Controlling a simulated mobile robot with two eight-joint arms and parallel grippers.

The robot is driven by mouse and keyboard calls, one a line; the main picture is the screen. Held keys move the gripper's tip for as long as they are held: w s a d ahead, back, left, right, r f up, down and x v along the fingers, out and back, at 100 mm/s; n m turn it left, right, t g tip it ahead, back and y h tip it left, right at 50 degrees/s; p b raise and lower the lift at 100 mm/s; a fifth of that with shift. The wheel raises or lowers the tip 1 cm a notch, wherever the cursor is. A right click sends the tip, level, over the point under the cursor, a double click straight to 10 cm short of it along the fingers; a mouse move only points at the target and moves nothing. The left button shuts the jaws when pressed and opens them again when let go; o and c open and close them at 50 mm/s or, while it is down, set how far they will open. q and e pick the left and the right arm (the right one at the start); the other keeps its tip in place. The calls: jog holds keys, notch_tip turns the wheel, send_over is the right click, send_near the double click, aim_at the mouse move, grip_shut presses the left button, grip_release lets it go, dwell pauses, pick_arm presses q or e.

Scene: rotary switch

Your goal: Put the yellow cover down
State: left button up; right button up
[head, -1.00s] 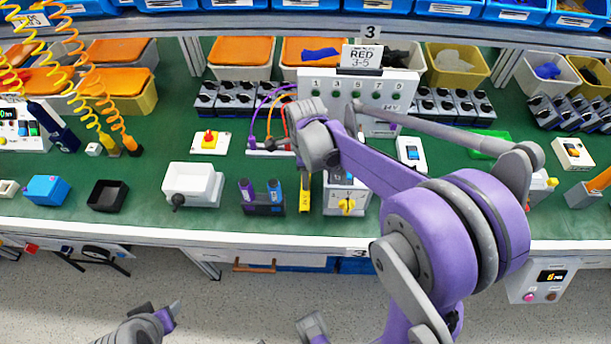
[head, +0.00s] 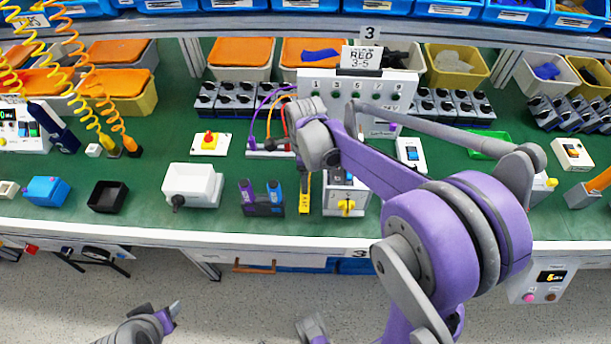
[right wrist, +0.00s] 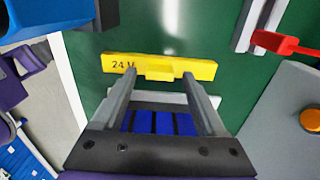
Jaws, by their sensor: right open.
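The yellow cover (right wrist: 160,67) is a flat bar marked "24 V" with a small raised tab. In the right wrist view it lies on the green mat across the fingertips of my right gripper (right wrist: 160,76). The gripper's two fingers stand apart, open. Whether they touch the cover is unclear. In the head view the cover (head: 304,194) stretches towards the table's front edge, and my right arm hides most of the gripper. My left gripper (head: 172,312) is at the lower left, in front of the table; its jaw state is unclear.
Right of the cover stands a grey switch box (head: 336,195) with a yellow knob; its knob also shows in the right wrist view (right wrist: 311,120). Left is a dark holder (head: 263,209) with blue and purple tools. A white box (head: 192,184) stands further left.

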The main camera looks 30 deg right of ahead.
notch_tip(320, 180, up, 11)
jog(key=p, duration=0.1)
jog(key=s+a+f+n+t, duration=0.2)
jog(key=s+n, duration=0.6)
jog(key=n, duration=0.4)
jog(key=s+a+f+n+t, duration=0.3)
jog(key=s+n, duration=0.5)
jog(key=n, duration=0.4)
notch_tip(320, 180, down, 2)
jog(key=shift+s+a+f, duration=0.1)
jog(key=shift+s+a, duration=0.25)
jog(key=shift+a, duration=0.5)
